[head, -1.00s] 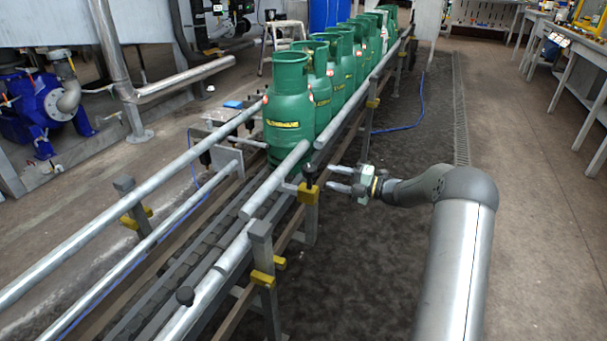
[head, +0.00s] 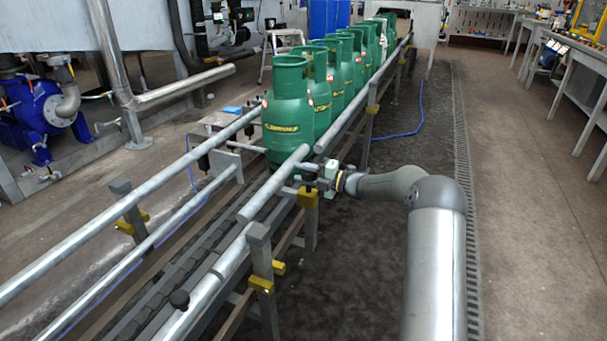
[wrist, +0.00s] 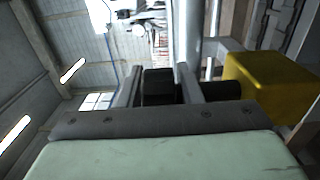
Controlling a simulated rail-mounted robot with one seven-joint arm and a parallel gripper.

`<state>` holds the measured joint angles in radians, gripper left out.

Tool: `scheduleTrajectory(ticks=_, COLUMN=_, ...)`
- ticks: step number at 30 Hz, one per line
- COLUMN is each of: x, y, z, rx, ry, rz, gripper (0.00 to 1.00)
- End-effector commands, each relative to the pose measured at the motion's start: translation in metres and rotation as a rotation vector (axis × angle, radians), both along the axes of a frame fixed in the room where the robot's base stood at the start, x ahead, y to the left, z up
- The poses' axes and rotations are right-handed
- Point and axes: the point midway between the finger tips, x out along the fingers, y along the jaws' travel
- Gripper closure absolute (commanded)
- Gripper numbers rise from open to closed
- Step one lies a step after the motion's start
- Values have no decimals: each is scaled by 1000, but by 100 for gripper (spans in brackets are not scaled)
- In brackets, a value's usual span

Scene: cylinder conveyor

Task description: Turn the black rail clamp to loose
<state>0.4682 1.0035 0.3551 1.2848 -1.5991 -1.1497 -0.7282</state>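The black rail clamp (head: 309,176) sits above a yellow block on a post beside the near guide rail. My gripper (head: 318,175) has reached it from the right in the head view and hides part of it. In the wrist view the two fingers of my gripper (wrist: 160,84) stand apart, with a black part of the clamp (wrist: 158,88) between them. Another black part (wrist: 222,89) lies beyond the right finger, towards the yellow block (wrist: 272,90). The gripper looks open; I cannot tell whether the fingers touch the clamp.
Green gas cylinders (head: 287,110) stand in a row on the conveyor, between guide rails (head: 275,184). The floor right of the conveyor is clear.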

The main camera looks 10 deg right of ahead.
Motion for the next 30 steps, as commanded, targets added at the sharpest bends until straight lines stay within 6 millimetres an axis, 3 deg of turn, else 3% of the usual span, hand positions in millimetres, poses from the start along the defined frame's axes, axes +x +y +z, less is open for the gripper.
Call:
scheduleTrajectory(ticks=1, x=0, y=0, z=0, rx=0, ry=0, rz=0, gripper=82)
scheduleTrajectory(ticks=3, x=0, y=0, z=0, rx=0, ry=0, rz=0, gripper=99)
scheduleTrajectory(ticks=17, x=0, y=0, z=-1, rx=0, ry=0, rz=-82, gripper=99)
scheduleTrajectory(ticks=30, x=4, y=-3, z=-3, rx=-1, ry=1, rz=-447, gripper=99)
